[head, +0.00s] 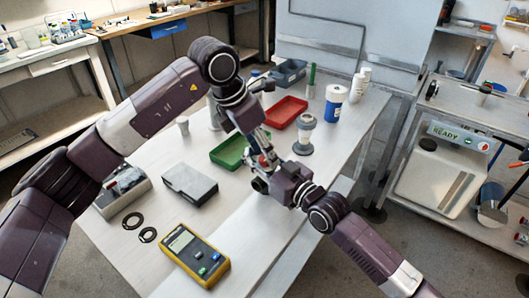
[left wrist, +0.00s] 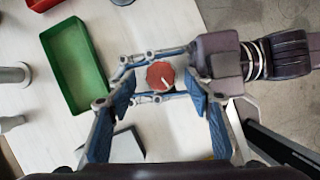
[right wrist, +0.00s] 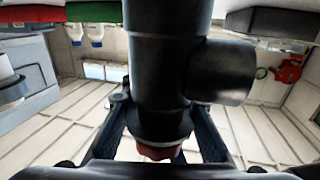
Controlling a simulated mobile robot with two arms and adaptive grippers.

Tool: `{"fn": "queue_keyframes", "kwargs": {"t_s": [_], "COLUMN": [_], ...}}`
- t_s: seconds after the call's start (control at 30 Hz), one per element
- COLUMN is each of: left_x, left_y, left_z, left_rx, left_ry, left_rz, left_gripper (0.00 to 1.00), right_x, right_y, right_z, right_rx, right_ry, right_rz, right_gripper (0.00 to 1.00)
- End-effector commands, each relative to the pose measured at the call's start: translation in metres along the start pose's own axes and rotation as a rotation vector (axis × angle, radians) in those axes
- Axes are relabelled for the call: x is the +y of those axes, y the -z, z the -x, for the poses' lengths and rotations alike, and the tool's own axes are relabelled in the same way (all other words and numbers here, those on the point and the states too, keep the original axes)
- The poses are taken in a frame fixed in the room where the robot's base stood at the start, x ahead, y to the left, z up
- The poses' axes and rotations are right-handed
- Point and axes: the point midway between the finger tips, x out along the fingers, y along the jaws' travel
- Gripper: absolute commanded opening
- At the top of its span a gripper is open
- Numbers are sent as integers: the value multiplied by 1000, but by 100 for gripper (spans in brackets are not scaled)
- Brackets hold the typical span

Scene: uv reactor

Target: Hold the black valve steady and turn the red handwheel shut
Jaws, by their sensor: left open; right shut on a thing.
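The black valve (right wrist: 158,70) fills the middle of the right wrist view, with a side port to the right. My right gripper (right wrist: 160,125) is shut around it. The red handwheel (left wrist: 160,76) is round with a pale mark, and shows from above in the left wrist view. Part of it also shows below the valve in the right wrist view (right wrist: 157,152). My left gripper (left wrist: 160,88) is open, its fingers on either side of the handwheel with gaps. In the head view my right gripper (head: 275,180) is over the table, and the left gripper partly hides the handwheel.
A green tray (left wrist: 72,66) lies beside the grippers, and a red tray (head: 286,113) lies behind. A grey box (head: 190,184) and a yellow meter (head: 196,257) lie on the table (head: 245,232). A white-and-blue bottle (head: 334,103) stands at the back right. The front right of the table is clear.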

Motion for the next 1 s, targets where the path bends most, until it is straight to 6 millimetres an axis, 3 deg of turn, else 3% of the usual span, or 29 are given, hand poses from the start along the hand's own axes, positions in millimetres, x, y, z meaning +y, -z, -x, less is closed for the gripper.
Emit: {"fn": "queue_keyframes", "kwargs": {"t_s": [0.13,0.43,0.8,1.0], "left_x": [0,0,0,1], "left_y": [0,0,0,0], "left_z": [-11,-13,-13,-13], "left_rx": [1,0,0,1], "left_ry": [0,-1,-1,11], "left_rz": [-1,-1,-1,-29], "left_gripper": [47,47,8,5], "right_x": [0,0,0,0], "right_y": [1,1,1,1], "right_z": [0,0,0,0], "right_rx": [1,1,1,1], "right_ry": [0,0,0,0], "right_rz": [0,0,0,1], "right_gripper": [0,0,0,0]}}
